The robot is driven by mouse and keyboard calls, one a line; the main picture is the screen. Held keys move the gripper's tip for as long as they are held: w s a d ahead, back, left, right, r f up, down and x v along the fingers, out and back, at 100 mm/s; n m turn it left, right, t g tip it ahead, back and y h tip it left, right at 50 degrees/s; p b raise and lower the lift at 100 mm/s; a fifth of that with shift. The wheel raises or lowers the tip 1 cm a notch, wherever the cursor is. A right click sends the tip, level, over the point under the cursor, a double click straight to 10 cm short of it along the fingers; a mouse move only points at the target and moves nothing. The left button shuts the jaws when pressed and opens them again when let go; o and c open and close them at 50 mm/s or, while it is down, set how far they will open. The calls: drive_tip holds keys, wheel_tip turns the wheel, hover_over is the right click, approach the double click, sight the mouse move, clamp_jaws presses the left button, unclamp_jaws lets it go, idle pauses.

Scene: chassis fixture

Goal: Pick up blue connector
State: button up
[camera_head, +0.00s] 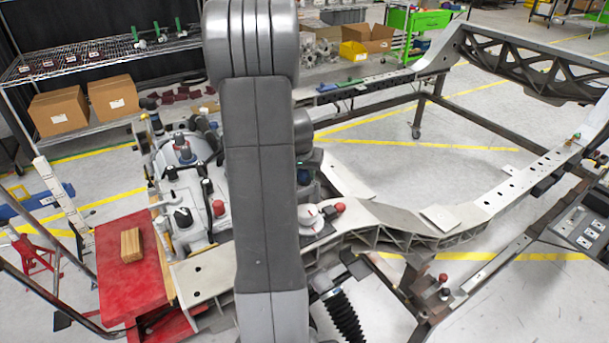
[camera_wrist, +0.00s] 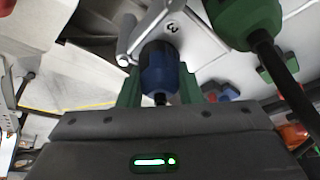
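The blue connector (camera_wrist: 160,72) is in the middle of the wrist view, a dark blue cylinder with a dark end toward me, beside a grey metal bracket. The green fingers of my gripper (camera_wrist: 160,92) stand one on each side of it, close to its sides. I cannot tell whether they press on it or leave a small gap. In the head view my own arm covers the middle, and neither the fingers nor the blue connector can be made out clearly.
A large green part (camera_wrist: 245,18) with a black cable (camera_wrist: 285,80) is close on the right in the wrist view. The metal chassis frame (camera_head: 440,222) runs to the right. A red table (camera_head: 125,270) with a wooden block (camera_head: 130,245) is at the left.

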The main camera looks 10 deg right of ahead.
drive_tip(key=shift+r, duration=0.1)
clamp_jaws()
wheel_tip(320, 180, up, 10)
drive_tip(key=shift+f, duration=0.1)
